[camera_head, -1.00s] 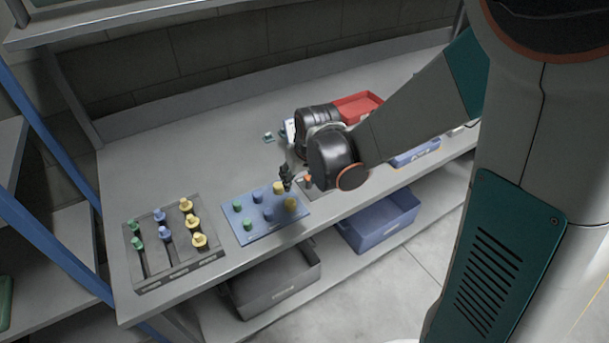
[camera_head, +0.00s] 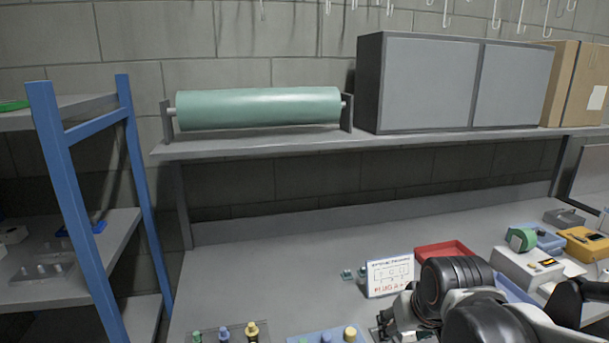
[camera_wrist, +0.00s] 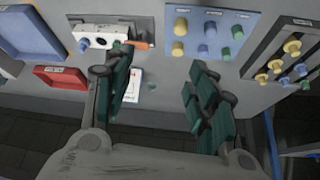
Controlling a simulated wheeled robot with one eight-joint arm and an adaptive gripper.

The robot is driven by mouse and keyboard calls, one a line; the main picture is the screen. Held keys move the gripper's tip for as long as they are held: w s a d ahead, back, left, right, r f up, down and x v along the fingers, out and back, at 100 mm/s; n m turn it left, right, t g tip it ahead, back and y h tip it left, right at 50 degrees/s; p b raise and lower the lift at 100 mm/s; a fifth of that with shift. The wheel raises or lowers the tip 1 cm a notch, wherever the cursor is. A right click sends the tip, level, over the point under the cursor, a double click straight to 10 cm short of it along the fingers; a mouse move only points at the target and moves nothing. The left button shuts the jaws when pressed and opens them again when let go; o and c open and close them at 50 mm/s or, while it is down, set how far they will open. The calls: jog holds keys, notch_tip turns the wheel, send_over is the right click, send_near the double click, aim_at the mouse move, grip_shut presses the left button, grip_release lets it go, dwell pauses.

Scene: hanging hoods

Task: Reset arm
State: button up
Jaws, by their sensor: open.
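My gripper (camera_wrist: 160,92) is open and empty in the wrist view, its dark green finger pads wide apart above the grey bench. The blue board with several coloured pegs (camera_wrist: 250,18) lies past the fingertips in that view. In the head view my arm's dark joints show at the lower right, and I cannot make out the fingertips there. A white sign with printed lettering (camera_head: 390,277) stands on the bench just left of my arm. A red tray (camera_head: 444,252) sits behind the arm.
The grey peg rack (camera_wrist: 263,72) is at the wrist view's right. A shelf (camera_head: 250,146) above the bench holds a green roll (camera_head: 258,107) and a grey cabinet (camera_head: 455,85). A blue-framed rack (camera_head: 68,190) stands left. The bench's left middle (camera_head: 260,262) is clear.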

jog(key=s+r+t, duration=0.1)
jog(key=s+r, duration=0.3)
jog(key=s, duration=0.6)
jog(key=shift+s+d, duration=0.35)
